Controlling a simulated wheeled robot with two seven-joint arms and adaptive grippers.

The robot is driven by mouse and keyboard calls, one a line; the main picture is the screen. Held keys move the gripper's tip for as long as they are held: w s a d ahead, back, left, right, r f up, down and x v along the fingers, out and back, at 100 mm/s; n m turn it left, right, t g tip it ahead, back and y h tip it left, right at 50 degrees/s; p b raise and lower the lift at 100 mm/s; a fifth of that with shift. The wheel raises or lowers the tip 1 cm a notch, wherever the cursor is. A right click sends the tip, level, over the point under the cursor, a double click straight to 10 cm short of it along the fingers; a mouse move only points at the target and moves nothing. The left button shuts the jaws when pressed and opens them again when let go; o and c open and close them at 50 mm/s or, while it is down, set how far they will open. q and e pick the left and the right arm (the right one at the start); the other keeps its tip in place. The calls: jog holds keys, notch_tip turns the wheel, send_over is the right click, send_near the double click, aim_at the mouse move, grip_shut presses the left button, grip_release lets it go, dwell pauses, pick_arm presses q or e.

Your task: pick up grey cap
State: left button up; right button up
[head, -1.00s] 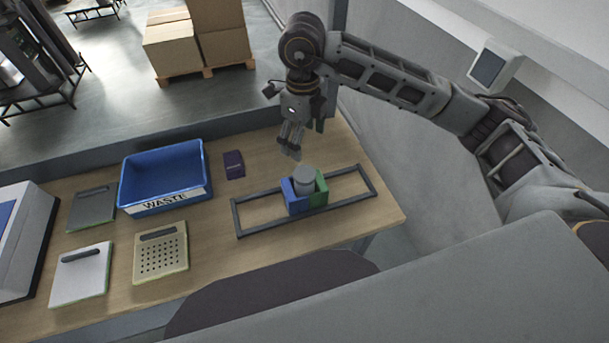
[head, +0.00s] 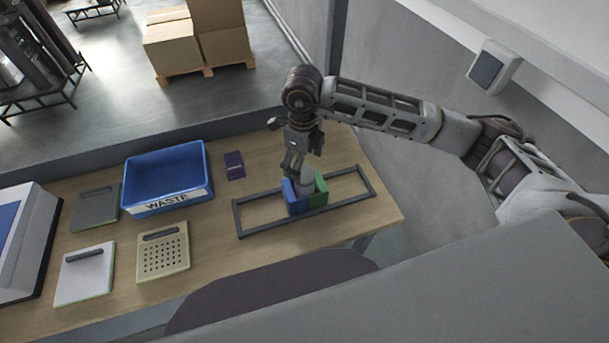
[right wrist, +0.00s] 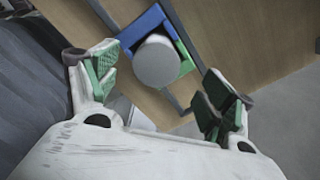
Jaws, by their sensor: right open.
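The grey cap (right wrist: 157,62) shows as a round grey top in the right wrist view. In the head view the grey cylinder (head: 306,182) stands upright between a blue block (head: 291,198) and a green block (head: 320,191). My right gripper (head: 293,167) is just above and beside the cylinder in the head view. In the right wrist view its open fingers (right wrist: 163,92) are spread left and right, with the cap ahead of them and between their lines. No contact shows. My left gripper is not in view.
A dark rectangular frame (head: 254,230) surrounds the blocks on the wooden table (head: 215,259). Flat white, tan and grey plates lie farther left.

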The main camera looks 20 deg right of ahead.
aim_at(303, 173)
jog(key=shift+f, duration=0.2)
jog(key=shift+f, duration=0.1)
jog(key=shift+s+a+f+p, duration=0.15)
jog(key=shift+f+p, duration=0.7)
jog(key=shift+f, duration=1.65)
jog(key=c, duration=1.1)
